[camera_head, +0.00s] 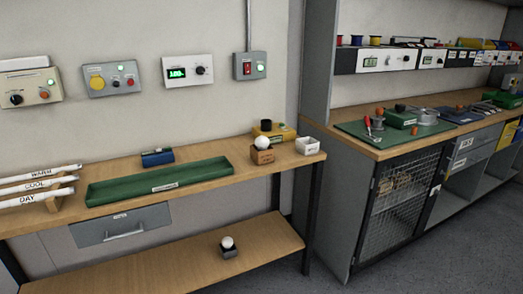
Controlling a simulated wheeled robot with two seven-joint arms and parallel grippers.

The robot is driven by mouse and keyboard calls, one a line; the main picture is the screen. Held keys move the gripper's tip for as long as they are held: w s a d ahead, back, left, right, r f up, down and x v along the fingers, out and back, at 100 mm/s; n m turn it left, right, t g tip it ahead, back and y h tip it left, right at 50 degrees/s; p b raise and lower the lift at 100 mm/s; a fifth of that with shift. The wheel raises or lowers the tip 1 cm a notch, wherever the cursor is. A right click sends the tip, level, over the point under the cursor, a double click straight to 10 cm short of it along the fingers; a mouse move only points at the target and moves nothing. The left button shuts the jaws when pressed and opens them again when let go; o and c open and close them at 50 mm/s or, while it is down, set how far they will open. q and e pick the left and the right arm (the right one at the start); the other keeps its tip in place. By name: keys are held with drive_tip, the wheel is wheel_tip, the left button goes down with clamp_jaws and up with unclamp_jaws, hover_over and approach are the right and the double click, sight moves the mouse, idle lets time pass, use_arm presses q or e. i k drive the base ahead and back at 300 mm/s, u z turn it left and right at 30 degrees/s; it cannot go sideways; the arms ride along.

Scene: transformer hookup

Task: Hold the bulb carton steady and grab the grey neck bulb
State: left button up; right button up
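A small brown carton (262,156) stands near the right end of the wooden bench, with a round white bulb (262,142) at its top. The bulb's neck is hidden. Another round white bulb (227,242) sits in a small dark holder (230,252) on the lower shelf. I cannot tell the neck colour of either bulb. Neither of my grippers is in view.
A long green tray (160,181) lies on the bench (215,178). A yellow box (274,134) stands behind the carton and a white open box (307,146) to its right. White tubes (40,183) rest on a rack at left. The lower shelf (165,265) is mostly clear.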

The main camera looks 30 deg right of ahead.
sight(263, 143)
drive_tip(key=k, duration=0.55)
drive_tip(key=z, duration=0.85)
drive_tip(key=i, duration=2.15)
drive_tip(key=u, duration=0.25)
